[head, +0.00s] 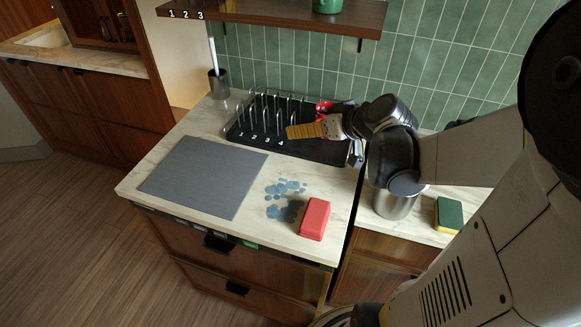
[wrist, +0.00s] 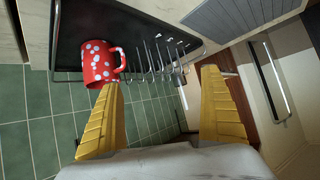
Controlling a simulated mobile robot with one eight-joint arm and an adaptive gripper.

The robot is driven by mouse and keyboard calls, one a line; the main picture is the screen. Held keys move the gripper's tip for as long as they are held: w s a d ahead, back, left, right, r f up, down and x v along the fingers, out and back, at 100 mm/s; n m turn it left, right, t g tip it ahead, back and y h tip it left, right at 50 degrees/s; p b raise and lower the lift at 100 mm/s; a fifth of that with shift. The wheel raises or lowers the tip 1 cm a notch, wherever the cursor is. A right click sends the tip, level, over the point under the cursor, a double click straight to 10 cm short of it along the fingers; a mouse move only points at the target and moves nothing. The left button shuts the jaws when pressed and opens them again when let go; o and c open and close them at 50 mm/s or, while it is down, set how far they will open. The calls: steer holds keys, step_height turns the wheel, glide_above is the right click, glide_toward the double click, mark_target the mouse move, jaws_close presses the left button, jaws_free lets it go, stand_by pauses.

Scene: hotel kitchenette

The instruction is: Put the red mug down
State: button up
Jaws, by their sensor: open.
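The red mug with white spots (wrist: 96,62) stands on the black dish-rack tray (wrist: 68,35), at the end of the row of wire prongs. In the head view only a bit of the red mug (head: 323,107) shows behind my gripper. My gripper (wrist: 161,77) has its yellow fingers spread wide with nothing between them. The mug is just beyond the left fingertip in the wrist view; whether they touch I cannot tell. In the head view my gripper (head: 290,132) is over the rack's right part.
A grey mat (head: 200,175), blue wet spots (head: 285,188) and a red block (head: 314,218) lie on the counter. A steel container (head: 395,206) and a green-yellow sponge (head: 449,214) are at right. A wooden shelf (head: 270,14) with a green mug (head: 328,5) hangs above.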

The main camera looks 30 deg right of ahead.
steer(key=s+a+r+g+h, duration=0.1)
steer(key=s+a+g, duration=0.3)
steer(key=s+a, duration=1)
steer(key=a, duration=0.3)
steer(key=shift+s, duration=0.1)
